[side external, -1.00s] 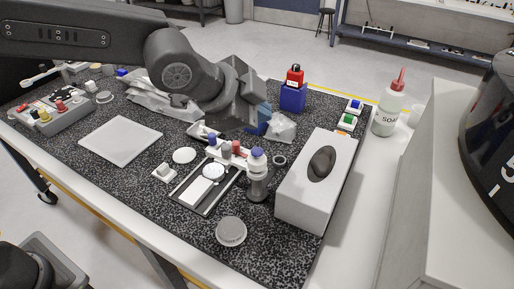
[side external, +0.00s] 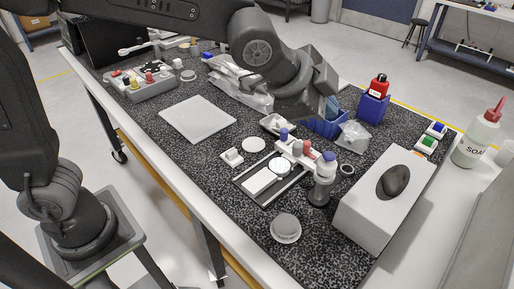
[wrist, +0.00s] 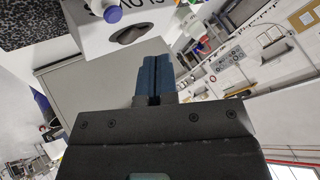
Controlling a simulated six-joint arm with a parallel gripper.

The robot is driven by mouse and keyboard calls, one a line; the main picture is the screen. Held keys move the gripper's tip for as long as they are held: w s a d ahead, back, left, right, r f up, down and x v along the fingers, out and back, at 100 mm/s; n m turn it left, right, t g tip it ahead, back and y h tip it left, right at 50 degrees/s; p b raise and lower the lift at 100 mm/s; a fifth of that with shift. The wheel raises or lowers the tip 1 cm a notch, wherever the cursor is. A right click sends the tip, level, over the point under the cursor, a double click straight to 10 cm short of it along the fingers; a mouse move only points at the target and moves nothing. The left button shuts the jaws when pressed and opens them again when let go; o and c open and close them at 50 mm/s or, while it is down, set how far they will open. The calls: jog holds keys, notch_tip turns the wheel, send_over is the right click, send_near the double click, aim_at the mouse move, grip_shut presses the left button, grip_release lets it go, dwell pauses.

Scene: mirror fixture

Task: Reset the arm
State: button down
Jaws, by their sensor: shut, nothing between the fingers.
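My gripper (wrist: 152,80) has its two blue fingers shut together with nothing between them in the wrist view. In the side view, my arm reaches over the back middle of the table, with the gripper above the black speckled mat (side external: 225,160) and partly hidden by the wrist. The mirror fixture, a dark-edged tray (side external: 240,184) with a white block and a round disc, lies on the mat in front of it.
A white tissue box (side external: 367,220) stands on the right. A soap bottle (side external: 473,146) is far right. A white plate (side external: 197,119) lies left.

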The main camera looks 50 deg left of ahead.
jog(key=s+a+n+y, duration=0.2)
jog(key=s+a+n, duration=0.45)
jog(key=a, duration=0.65)
jog(key=s+a+f+n+g, duration=0.1)
jog(key=s+a+f+n, duration=0.1)
jog(key=s, duration=0.4)
jog(key=s+a+f+n+g+y, duration=0.1)
jog(key=s+a+n, duration=0.3)
jog(key=s+a, duration=0.2)
jog(key=shift+s+f+g, duration=0.3)
jog(key=shift+s+f, duration=0.05)
jog(key=shift+s, duration=0.15)
